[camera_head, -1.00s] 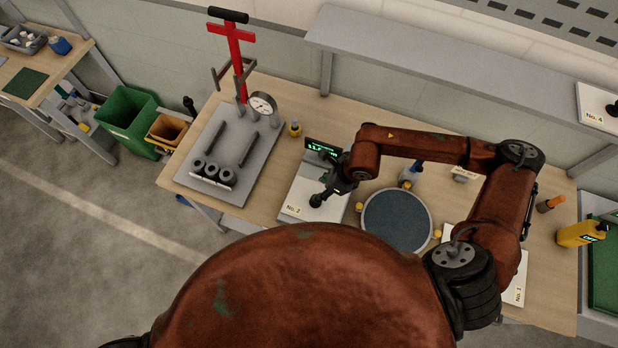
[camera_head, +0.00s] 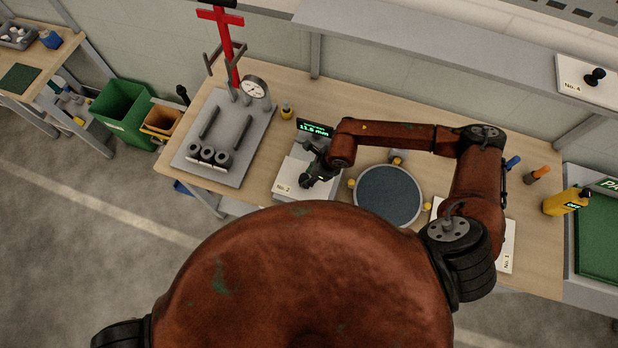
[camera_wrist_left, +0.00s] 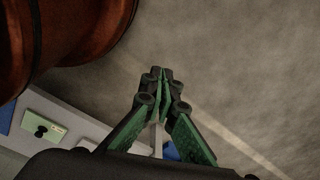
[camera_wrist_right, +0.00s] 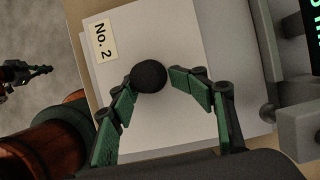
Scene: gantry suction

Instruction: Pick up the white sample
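A white sample plate labelled No. 2 (camera_head: 283,181) lies on the bench, with a black ball knob on top. My right gripper (camera_head: 308,178) is over it. In the right wrist view, the plate (camera_wrist_right: 180,40) fills the middle, and the black knob (camera_wrist_right: 149,76) sits between the tips of my right gripper (camera_wrist_right: 150,82). The fingers are apart, one on each side of the knob; I cannot tell whether they touch it. My left gripper (camera_wrist_left: 160,74) has its fingertips together, with nothing visible in them, over the floor. Other white plates are No. 1 (camera_head: 506,250) and No. 4 (camera_head: 582,84).
A gauge display (camera_head: 315,129) stands behind the No. 2 plate. A round dark pad (camera_head: 388,195) lies to its right. A grey fixture (camera_head: 240,160) with a red press (camera_head: 227,45) stands left. A shelf (camera_head: 420,50) runs along the back. A yellow bottle (camera_head: 560,203) is far right.

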